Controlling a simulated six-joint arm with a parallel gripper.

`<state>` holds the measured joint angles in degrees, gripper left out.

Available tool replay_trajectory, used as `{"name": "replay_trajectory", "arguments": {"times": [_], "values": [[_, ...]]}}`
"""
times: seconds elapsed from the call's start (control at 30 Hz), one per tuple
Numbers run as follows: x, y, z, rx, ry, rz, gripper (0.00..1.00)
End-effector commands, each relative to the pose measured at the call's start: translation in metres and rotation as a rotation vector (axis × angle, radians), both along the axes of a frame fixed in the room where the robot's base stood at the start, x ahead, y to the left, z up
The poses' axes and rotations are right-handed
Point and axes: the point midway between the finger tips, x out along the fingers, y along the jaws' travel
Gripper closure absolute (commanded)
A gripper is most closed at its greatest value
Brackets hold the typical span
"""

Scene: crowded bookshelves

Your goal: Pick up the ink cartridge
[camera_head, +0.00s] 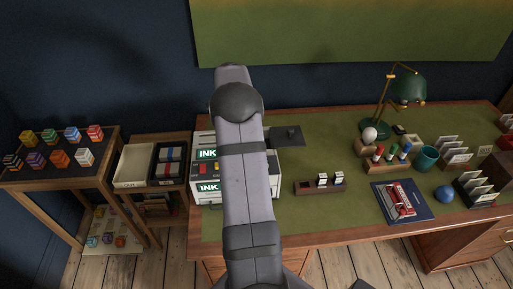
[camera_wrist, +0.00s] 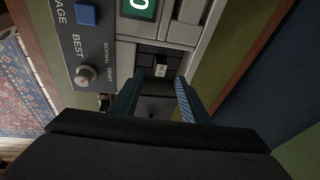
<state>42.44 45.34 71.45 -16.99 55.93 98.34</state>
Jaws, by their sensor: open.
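A small black block with a white label (camera_wrist: 161,71), which looks like the ink cartridge, sits in a dark slot of a grey machine (camera_wrist: 125,52) in the wrist view. My gripper (camera_wrist: 157,92) is open, with its two blue fingers pointing at the slot, one to each side of the block. The fingers look empty; I cannot tell how far they are from the block. In the head view the machine, with green INK signs (camera_head: 207,154), is partly hidden behind my arm, and my gripper is hidden too.
The machine's panel has a knob (camera_wrist: 86,76), a blue button (camera_wrist: 86,14) and a green display (camera_wrist: 139,8). A lamp (camera_head: 408,88) and blue booklet (camera_head: 402,201) are to the right.

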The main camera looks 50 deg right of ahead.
Motion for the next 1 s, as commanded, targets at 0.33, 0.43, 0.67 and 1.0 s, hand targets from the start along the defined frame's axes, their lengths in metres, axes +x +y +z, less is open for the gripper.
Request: {"name": "replay_trajectory", "arguments": {"times": [0.33,0.43,0.67,1.0], "values": [[-0.001,-0.005,-0.017,0.001,0.001,0.002,0.59],[-0.002,-0.006,-0.02,0.002,0.003,0.002,0.59],[-0.005,-0.012,-0.041,0.003,0.004,0.002,0.59],[-0.005,-0.019,-0.067,0.001,0.002,0.004,0.59]]}}
